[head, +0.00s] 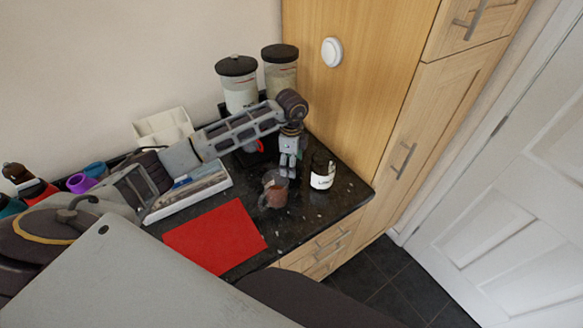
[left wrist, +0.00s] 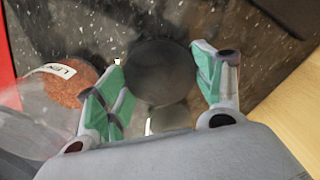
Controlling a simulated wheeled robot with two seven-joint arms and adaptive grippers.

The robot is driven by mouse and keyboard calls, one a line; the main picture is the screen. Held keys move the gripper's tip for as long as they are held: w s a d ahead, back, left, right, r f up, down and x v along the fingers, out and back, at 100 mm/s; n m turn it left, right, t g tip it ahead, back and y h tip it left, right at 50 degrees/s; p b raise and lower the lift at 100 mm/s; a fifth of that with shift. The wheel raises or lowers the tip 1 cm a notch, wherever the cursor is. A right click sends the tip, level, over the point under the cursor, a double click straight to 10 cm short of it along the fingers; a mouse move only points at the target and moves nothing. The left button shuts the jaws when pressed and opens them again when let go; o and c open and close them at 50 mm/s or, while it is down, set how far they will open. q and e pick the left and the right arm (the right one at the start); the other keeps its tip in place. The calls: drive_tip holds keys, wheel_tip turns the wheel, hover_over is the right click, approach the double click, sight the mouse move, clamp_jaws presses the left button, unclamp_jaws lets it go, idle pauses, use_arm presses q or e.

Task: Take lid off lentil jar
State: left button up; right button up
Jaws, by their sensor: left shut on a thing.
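The lentil jar (head: 273,191) is clear glass with reddish-brown lentils low inside. It stands on the dark granite counter, with no lid visible on top. In the left wrist view the jar (left wrist: 75,82) is at the left, outside my fingers, with a white label. My left gripper (head: 287,172) points down between this jar and a dark labelled jar. In the wrist view my left gripper (left wrist: 163,82) is shut on a dark round lid (left wrist: 160,65), held between its green pads. I cannot make out the lid clearly in the head view. My right gripper is not in view.
The dark jar with a white label (head: 322,171) stands close right of the gripper, near the counter's edge. Two black-lidded canisters (head: 238,84) stand behind. A red mat (head: 215,237) and a white tray (head: 187,193) lie left. A wooden cabinet (head: 345,100) bounds the right.

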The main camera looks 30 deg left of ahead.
use_arm(q)
wheel_tip(320, 180, down, 2)
drive_tip(key=shift+f, duration=0.35)
drive_tip(key=shift+f, duration=0.2)
drive_tip(key=o, duration=1.1)
drive_tip(key=shift+r, duration=0.2)
drive_tip(key=shift+r, duration=0.2)
wheel_tip(320, 180, up, 12)
drive_tip(key=shift+f+b, duration=0.2)
drive_tip(key=shift+b, duration=0.6)
